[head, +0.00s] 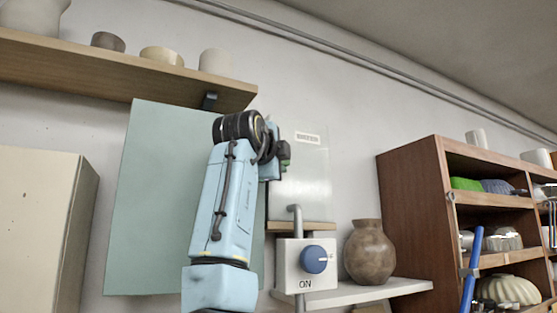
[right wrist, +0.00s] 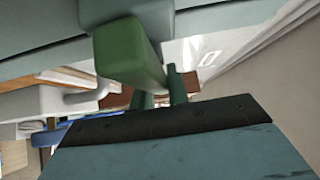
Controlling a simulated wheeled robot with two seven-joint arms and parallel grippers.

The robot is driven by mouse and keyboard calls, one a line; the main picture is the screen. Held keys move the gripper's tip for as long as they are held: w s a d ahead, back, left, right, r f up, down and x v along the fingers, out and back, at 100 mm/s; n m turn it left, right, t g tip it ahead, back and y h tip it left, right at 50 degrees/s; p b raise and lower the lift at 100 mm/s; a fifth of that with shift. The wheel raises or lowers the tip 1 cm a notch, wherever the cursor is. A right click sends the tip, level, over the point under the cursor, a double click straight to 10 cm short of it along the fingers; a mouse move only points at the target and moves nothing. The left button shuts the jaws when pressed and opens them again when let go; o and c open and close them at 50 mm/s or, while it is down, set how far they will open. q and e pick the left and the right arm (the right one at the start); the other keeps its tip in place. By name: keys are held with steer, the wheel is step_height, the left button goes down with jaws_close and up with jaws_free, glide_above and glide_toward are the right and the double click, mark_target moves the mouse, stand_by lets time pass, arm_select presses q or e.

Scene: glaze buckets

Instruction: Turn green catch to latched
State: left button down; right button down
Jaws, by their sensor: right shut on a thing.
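The green catch (right wrist: 128,52) is a green block close in front of my right wrist camera, on a pale grey-green mount (right wrist: 128,10). My right gripper (right wrist: 162,92) is shut on it; the fingers are partly hidden behind the block. In the head view my light blue right arm reaches up in front of a grey-green panel (head: 150,200), and the right gripper (head: 282,158) is at the panel's right edge. Little of the catch shows there, and I cannot read its setting. My left gripper is not in view.
A white box with a blue knob (head: 314,259) marked ON is below the right gripper. A brown vase (head: 369,252) stands on a white shelf (head: 375,291). A wooden shelf (head: 120,72) with pots is above left, a brown cabinet (head: 415,210) right.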

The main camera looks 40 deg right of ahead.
steer(key=shift+f+y, duration=0.15)
steer(key=shift+y, duration=0.15)
stand_by(0.4)
steer(key=c, duration=1.4)
jaws_free()
steer(key=shift+o, duration=0.2)
steer(key=b+v, duration=0.3)
steer(key=v, duration=1)
steer(key=shift+a, duration=0.15)
